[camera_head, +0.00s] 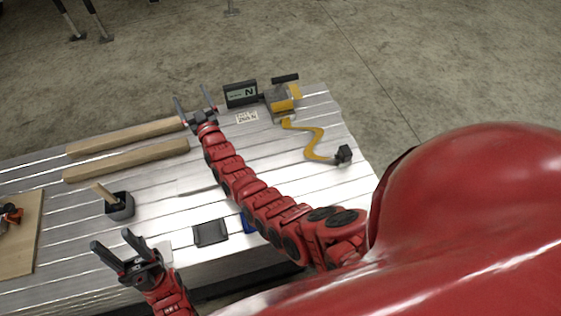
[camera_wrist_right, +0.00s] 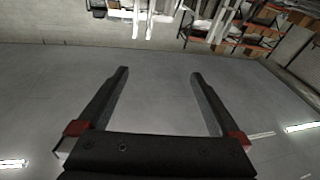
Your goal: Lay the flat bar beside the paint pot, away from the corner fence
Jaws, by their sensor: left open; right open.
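A dark grey square pot with a wooden handle sticking out, which looks like the paint pot (camera_head: 121,210), stands upright on the ribbed aluminium deck (camera_head: 60,200) at the left. I cannot make out the flat bar or the corner fence for certain; two pale wooden bars (camera_head: 125,160) lie roughly parallel behind the pot. My left gripper (camera_head: 110,239) is open and empty, in front of the pot in the picture. My right gripper (camera_head: 190,93) is open at the far ends of the wooden bars. In the right wrist view its jaws (camera_wrist_right: 160,75) are open with nothing between them.
A display marked N (camera_head: 241,94) and a grey-yellow device (camera_head: 281,103) stand at the back right, with a yellow cable (camera_head: 316,140). A dark flat tray (camera_head: 210,233) lies near the front edge. A wooden board (camera_head: 20,245) is at the far left.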

